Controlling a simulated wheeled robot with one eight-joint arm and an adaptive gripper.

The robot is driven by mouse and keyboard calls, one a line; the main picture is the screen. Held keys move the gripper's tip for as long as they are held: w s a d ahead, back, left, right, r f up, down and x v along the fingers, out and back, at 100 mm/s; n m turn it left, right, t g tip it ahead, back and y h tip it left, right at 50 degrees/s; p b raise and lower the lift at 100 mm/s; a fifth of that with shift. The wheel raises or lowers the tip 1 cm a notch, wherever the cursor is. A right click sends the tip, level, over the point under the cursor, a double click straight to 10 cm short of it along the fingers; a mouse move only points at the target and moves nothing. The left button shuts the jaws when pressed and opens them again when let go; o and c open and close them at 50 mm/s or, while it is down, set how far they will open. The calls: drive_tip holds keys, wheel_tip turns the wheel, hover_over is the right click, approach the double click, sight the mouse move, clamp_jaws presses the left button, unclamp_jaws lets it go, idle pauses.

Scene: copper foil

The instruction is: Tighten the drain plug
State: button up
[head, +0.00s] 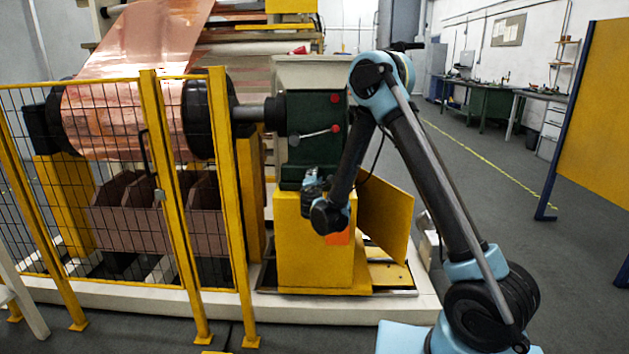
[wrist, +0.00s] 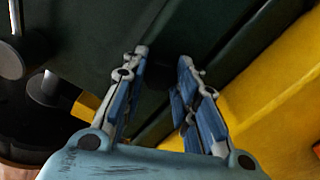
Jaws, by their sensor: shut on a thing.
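The dark green gearbox housing (head: 309,135) stands on a yellow base in the head view, with red-knobbed levers on its front. My gripper (head: 312,178) is at the housing's lower front, just above the yellow base. In the wrist view my gripper (wrist: 163,58) has its two blue-padded fingers against the dark green surface (wrist: 205,30), shut on a small dark thing between them. It sits where a drain plug (wrist: 157,76) would be, but it is in shadow and its shape and seating are hard to make out. The head view hides it behind my gripper.
The yellow base (head: 300,250) also fills the right of the wrist view. A yellow mesh fence (head: 160,200) and a copper foil roll (head: 120,115) are at left. A yellow panel (head: 388,215) stands ajar right of the base. The floor at right is open.

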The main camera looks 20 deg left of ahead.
drive_tip(key=m, duration=0.5)
drive_tip(key=shift+d+f+m, duration=0.1)
drive_tip(key=shift+d+m, duration=0.15)
drive_tip(key=shift+m, duration=0.15)
drive_tip(key=shift+a+m, duration=0.1)
drive_tip(key=shift+m, duration=2)
drive_tip(key=o, duration=1.1)
drive_tip(key=shift+a, duration=0.1)
drive_tip(key=shift+v, duration=3.7)
drive_tip(key=shift+c, duration=0.3)
